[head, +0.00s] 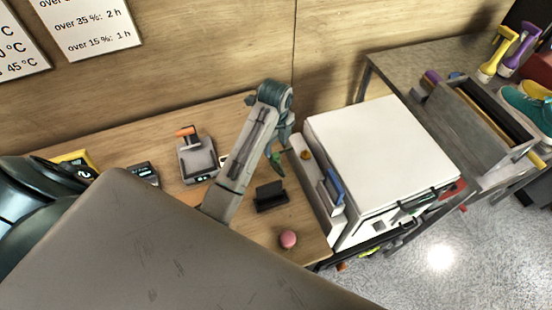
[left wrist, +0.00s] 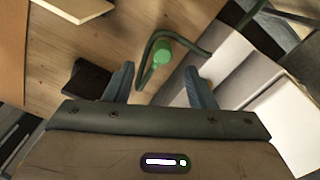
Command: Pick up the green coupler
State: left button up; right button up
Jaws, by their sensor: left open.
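In the head view a small green piece (head: 276,162), probably the coupler, shows just below my left gripper (head: 283,138). My left gripper also shows in the left wrist view (left wrist: 159,70), with its two fingers apart and nothing held. The coupler appears between and a little beyond the fingertips. I cannot tell how far below them it is. My right gripper is not in view.
A black block (head: 271,197) stands on the wooden table close to the gripper. A pink ball (head: 288,239) lies near the table's front edge. A white box-shaped machine (head: 380,150) stands right of the gripper. A small grey device (head: 197,160) stands left of my arm.

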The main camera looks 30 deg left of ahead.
aim_at(276, 155)
pick_arm(q)
jog(key=shift+f+p, duration=0.65)
jog(key=shift+f, duration=0.1)
jog(key=shift+w+a+f+p, duration=0.15)
jog(key=shift+f+p, duration=0.25)
jog(key=shift+f, duration=0.6)
notch_tip(276, 155, down, 3)
jog(key=shift+f+p, duration=0.2)
jog(key=shift+p, duration=0.8)
jog(key=shift+f, duration=0.65)
jog(key=c, duration=0.9)
jog(key=shift+w, duration=0.1)
jog(key=shift+c, duration=0.4)
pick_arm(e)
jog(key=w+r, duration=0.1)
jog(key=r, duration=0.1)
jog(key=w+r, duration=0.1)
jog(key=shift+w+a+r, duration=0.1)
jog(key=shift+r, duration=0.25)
